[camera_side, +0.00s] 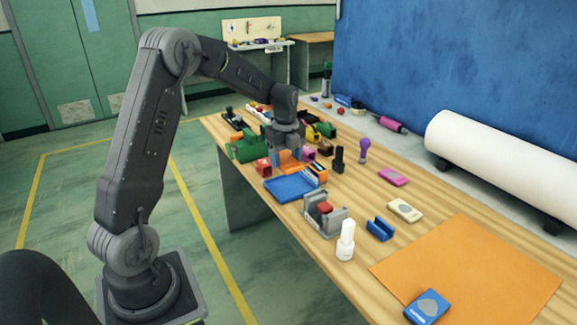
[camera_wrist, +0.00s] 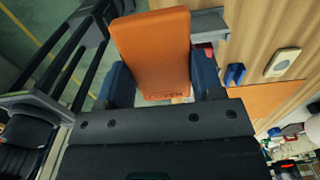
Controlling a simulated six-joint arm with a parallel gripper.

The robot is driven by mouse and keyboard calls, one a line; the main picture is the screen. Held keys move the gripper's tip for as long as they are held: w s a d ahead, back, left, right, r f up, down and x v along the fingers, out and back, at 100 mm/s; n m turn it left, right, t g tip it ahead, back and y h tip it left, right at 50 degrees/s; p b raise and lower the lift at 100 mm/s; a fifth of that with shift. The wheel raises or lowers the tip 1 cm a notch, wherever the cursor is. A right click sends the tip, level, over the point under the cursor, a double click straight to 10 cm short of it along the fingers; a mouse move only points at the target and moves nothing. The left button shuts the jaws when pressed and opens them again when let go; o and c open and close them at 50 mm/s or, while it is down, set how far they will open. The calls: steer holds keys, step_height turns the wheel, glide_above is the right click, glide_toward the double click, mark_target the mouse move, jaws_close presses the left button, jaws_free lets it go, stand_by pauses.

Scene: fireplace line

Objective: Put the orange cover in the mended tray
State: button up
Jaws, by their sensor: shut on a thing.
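My gripper (camera_side: 288,150) is over the far part of the bench and points down. Its blue fingers are shut on the orange cover (camera_wrist: 155,48), a flat slab with dark lettering on its near end. The cover also shows in the side view (camera_side: 291,161), partly hidden by the fingers. A shallow blue tray (camera_side: 279,189) lies just in front of the cover, near the left bench edge. It looks empty. I see no mark naming it as the mended tray. I cannot tell whether the cover touches the bench.
A striped block (camera_side: 317,173) and a red block (camera_side: 263,166) stand close to the gripper. A grey holder with a red piece (camera_side: 325,209), a white bottle (camera_side: 346,240) and a blue clip (camera_side: 380,229) stand nearer. An orange sheet (camera_side: 470,270) covers the near right.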

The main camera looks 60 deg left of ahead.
steer(key=s+a+f, duration=0.1)
steer(key=a+f, duration=0.1)
steer(key=a, duration=0.5)
steer(key=s+a+f, duration=0.1)
steer(key=a+f, duration=0.2)
steer(key=a, duration=0.5)
glide_above(291, 187)
step_height(291, 187, down, 7)
steer(key=shift+a, duration=0.1)
steer(key=shift+f, duration=2.05)
steer(key=shift+f, duration=0.15)
steer(key=o, duration=0.9)
steer(key=shift+o, duration=0.2)
